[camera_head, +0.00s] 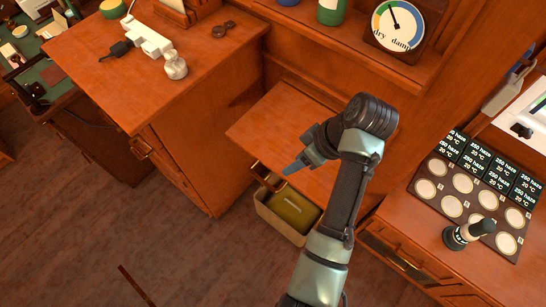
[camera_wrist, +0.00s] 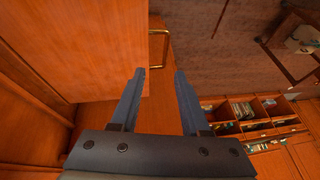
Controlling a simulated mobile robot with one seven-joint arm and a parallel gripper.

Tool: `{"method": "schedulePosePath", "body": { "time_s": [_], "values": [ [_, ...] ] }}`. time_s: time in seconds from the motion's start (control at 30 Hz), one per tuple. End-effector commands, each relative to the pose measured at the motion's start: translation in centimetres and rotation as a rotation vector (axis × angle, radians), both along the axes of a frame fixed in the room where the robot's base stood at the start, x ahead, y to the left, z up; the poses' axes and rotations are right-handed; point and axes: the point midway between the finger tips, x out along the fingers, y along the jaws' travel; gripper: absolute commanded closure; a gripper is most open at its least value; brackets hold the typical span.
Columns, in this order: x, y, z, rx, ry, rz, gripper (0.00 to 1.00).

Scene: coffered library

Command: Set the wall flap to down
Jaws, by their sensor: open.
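The wall flap (camera_head: 275,125) is an orange-brown wooden panel standing out from the wall, roughly level, between the left cabinet and the right counter. A brass handle (camera_head: 262,176) is at its front edge. In the wrist view the flap (camera_wrist: 85,45) fills the upper left, with the brass handle (camera_wrist: 158,46) at its edge. My gripper (camera_head: 290,169) is over the front part of the flap, near the handle. In the wrist view my gripper (camera_wrist: 160,75) is open, with nothing between its blue fingers. I cannot tell whether it touches the flap; my arm hides the flap's right side.
A bin (camera_head: 273,213) with a green-yellow item stands on the floor below the flap. The left cabinet (camera_head: 170,105) and the right counter (camera_head: 405,215) flank it. A dial (camera_head: 398,25) sits on the shelf above. The wooden floor (camera_head: 150,235) in front is mostly clear.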

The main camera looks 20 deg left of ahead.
Motion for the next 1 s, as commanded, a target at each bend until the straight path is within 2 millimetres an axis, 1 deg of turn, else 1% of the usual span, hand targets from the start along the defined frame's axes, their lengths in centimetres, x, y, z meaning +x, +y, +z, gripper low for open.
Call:
{"method": "schedulePosePath", "body": {
  "time_s": [0.03, 0.07, 0.17, 0.27, 0.5, 0.7, 0.83, 1.0],
  "values": [
    [-0.6, 0.1, -0.5, 0.003, 0.024, 0.017, 0.54],
    [-0.8, 0.1, -0.7, 0.004, 0.031, 0.024, 0.54],
    [-0.9, 0.6, -1.6, 0.005, 0.034, 0.030, 0.54],
    [-1.0, 1.3, -3.0, 0.004, 0.035, 0.029, 0.54],
    [-1.1, 3.4, -7.7, 0.002, 0.033, 0.027, 0.54],
    [-1.0, 4.7, -10.7, 0.002, 0.030, 0.027, 0.54],
    [-1.0, 5.2, -11.8, 0.002, 0.029, 0.024, 0.54],
    [-1.0, 5.4, -12.2, 0.003, 0.027, 0.023, 0.54]
  ]
}}
